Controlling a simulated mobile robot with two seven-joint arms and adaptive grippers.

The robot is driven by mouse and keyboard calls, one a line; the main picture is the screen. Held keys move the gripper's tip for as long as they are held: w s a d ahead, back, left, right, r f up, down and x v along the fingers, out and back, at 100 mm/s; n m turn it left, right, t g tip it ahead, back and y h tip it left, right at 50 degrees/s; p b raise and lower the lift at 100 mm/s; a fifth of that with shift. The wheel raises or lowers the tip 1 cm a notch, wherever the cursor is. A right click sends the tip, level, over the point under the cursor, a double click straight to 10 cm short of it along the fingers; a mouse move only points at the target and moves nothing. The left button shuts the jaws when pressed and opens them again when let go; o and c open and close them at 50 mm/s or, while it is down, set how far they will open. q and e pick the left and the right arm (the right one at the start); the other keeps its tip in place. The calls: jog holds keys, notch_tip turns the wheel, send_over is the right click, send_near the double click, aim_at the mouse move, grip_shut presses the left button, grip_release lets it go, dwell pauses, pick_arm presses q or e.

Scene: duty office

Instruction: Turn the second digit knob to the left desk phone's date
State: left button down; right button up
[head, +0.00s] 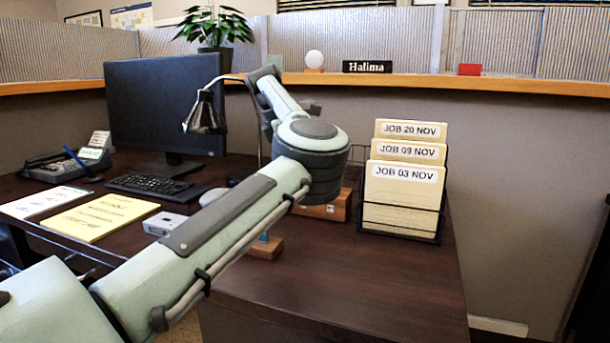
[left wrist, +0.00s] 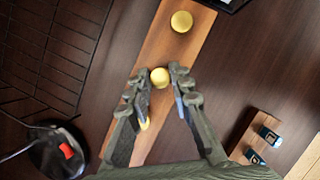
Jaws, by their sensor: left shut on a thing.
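A wooden block with yellow round knobs lies on the desk; its bare top shows in the left wrist view (left wrist: 186,48). My left gripper (left wrist: 161,84) is shut on the middle knob (left wrist: 159,77), with a finger on each side. Another knob (left wrist: 181,21) stands free beyond it, and a third yellow knob (left wrist: 145,124) is mostly hidden by a finger. In the head view the block (head: 328,208) is partly behind my left arm, which hides the gripper. The desk phone (head: 65,162) is at the far left; its date is too small to read. My right gripper is not in view.
A wire rack (head: 400,232) of job folders stands right of the block. A desk lamp (head: 206,114), monitor (head: 160,100) and keyboard (head: 155,186) are left. The lamp base (left wrist: 55,150) and a wooden stand with blue items (left wrist: 262,135) flank the gripper. The front right desk is clear.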

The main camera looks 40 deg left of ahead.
pick_arm(q)
jog(key=c, duration=1.3)
grip_release()
jog(key=shift+c, duration=0.2)
jog(key=shift+r, duration=0.1)
jog(key=v, duration=1.2)
